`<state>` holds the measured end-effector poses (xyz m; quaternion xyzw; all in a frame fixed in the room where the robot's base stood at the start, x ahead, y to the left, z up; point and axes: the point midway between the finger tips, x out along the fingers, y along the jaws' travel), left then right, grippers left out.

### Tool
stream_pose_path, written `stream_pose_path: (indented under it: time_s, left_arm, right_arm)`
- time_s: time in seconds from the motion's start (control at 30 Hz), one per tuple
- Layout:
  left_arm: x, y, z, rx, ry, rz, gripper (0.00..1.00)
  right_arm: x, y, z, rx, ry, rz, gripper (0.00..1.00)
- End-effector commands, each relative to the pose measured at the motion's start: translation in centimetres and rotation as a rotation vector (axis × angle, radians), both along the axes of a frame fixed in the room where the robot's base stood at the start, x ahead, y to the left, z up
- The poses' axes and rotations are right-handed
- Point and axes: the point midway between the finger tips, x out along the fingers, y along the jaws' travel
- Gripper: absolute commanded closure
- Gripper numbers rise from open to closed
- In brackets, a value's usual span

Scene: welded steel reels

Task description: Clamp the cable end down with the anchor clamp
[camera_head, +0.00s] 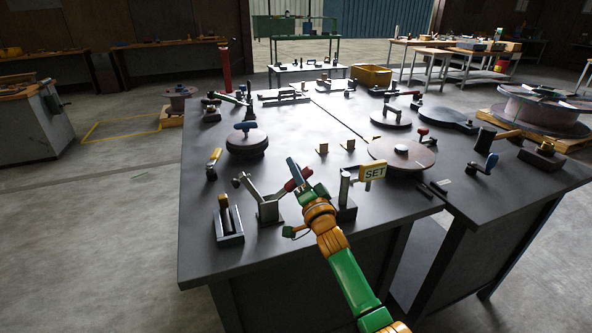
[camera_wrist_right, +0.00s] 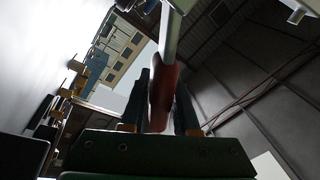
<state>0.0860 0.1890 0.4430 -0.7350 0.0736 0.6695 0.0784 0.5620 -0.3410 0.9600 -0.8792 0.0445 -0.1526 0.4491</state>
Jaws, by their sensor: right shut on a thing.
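A grey steel lever clamp (camera_head: 268,211) stands near the front of the dark table. Its arm slants up to the right and ends in a red handle (camera_head: 291,186). My right gripper (camera_head: 295,176) is shut on this red handle. In the right wrist view the red handle (camera_wrist_right: 162,98) stands between two dark fingers, with a grey metal bar (camera_wrist_right: 171,32) running up from it. I cannot make out the cable end, and my gripper and arm hide part of the area beside the clamp. My left gripper is not in view.
A grey post with a yellow SET sign (camera_head: 372,172) stands right of my gripper. A dark block fixture (camera_head: 228,222) is to the left. A blue-knobbed reel (camera_head: 246,141) and a reddish round reel (camera_head: 402,153) lie farther back. The table's front edge is close.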

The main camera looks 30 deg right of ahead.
Motion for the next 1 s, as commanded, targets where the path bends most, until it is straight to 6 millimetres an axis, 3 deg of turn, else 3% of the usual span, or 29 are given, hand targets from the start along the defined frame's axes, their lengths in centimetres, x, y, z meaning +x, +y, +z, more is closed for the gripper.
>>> stream_pose_path:
  time_s: [0.37,1.0]
  left_arm:
    - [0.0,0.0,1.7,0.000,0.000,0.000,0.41]
    - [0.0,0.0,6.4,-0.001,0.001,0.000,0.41]
  right_arm:
    - [0.2,0.8,1.3,-0.136,0.033,0.000,1.00]
    - [1.3,5.3,3.6,-0.687,0.165,0.001,1.00]
